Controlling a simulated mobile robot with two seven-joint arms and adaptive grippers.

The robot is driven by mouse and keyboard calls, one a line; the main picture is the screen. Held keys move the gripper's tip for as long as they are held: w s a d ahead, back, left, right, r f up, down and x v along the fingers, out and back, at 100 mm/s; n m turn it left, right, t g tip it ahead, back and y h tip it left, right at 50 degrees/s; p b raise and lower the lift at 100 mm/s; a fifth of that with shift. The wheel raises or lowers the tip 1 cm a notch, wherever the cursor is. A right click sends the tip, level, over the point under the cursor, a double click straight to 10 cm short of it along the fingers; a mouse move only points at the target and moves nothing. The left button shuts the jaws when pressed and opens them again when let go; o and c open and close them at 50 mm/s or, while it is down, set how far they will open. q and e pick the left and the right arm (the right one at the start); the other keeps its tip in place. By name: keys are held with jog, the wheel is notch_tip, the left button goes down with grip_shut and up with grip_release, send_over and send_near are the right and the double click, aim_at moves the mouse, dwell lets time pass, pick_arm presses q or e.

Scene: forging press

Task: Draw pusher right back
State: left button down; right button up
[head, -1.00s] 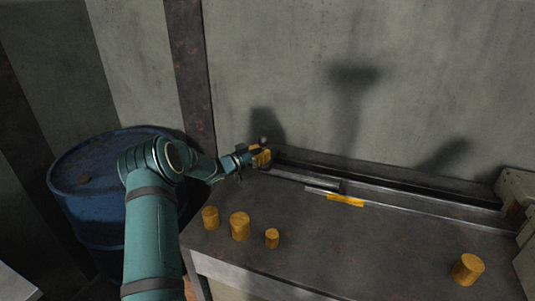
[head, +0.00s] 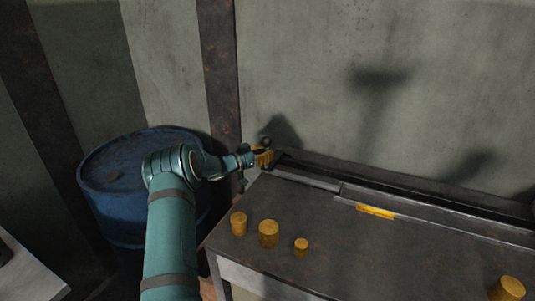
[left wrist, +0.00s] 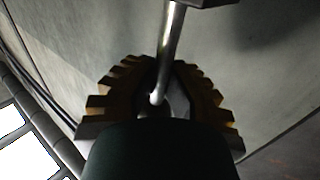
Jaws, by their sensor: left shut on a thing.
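The pusher seems to be the long grey bar (head: 308,180) lying in the channel along the back of the bench, with its left end by my left gripper. My left gripper (head: 263,158) is at the back left corner of the bench and is shut. In the left wrist view, a thin metal rod (left wrist: 169,55) runs down between the stepped yellow-brown fingers (left wrist: 158,100), which close around it. A small dark knob (head: 265,141) shows just above the fingers in the head view. The exact joint between rod and bar is hidden. My right gripper is out of view.
Several yellow cylinders stand on the bench, three at front left (head: 268,234) and one at front right (head: 507,289). A blue drum (head: 135,185) stands left of the bench, under my left arm. The wall is close behind.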

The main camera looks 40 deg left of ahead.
pick_arm(q)
jog(key=shift+s+a, duration=0.1)
jog(key=shift+a, duration=0.1)
jog(key=c, duration=1)
grip_release()
jog(key=shift+a+f, duration=0.1)
jog(key=shift+a, duration=0.05)
jog(key=v, duration=1.2)
